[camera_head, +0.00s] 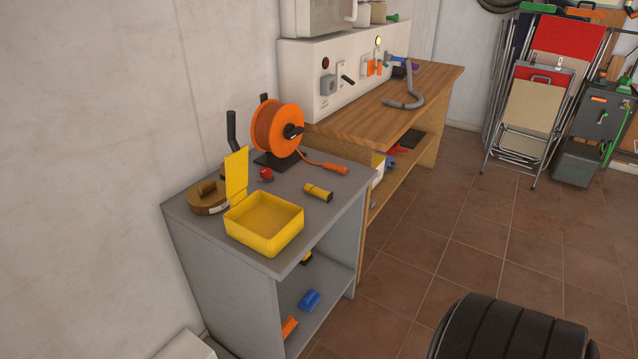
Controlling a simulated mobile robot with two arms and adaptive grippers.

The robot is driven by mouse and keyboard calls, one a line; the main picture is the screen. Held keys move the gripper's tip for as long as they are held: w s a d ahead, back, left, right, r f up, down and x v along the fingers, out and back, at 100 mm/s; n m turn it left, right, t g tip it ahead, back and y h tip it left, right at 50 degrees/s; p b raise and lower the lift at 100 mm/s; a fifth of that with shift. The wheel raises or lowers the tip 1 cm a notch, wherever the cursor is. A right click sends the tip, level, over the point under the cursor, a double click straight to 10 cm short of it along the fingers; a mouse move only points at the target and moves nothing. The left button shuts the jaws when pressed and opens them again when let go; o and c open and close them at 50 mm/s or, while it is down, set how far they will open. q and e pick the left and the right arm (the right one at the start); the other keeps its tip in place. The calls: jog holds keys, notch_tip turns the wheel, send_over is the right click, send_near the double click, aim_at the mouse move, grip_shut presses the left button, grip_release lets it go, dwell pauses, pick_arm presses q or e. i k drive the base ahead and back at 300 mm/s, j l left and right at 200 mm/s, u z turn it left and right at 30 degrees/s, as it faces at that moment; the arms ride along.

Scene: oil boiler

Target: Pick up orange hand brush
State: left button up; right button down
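I cannot make out a hand brush for certain. A small orange object (289,328) lies on the lower shelf of the grey cabinet, partly cut off by the cabinet's side; it is too small to tell whether it is a brush. Another small orange item (371,67) is at the panel over the wooden workbench, also unclear. Neither of my grippers shows in the head view.
The grey cabinet top (335,225) holds an open yellow box (264,238), an orange cable reel (277,130) and a yellow flashlight (318,192). A blue object (309,300) is on its shelf. A black tyre-like shape (512,330) is at lower right. Tiled floor (450,235) is clear.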

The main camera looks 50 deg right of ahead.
aim_at(288, 325)
jog(key=z, duration=1.2)
jog(key=k+l, duration=0.7)
jog(key=k, duration=0.15)
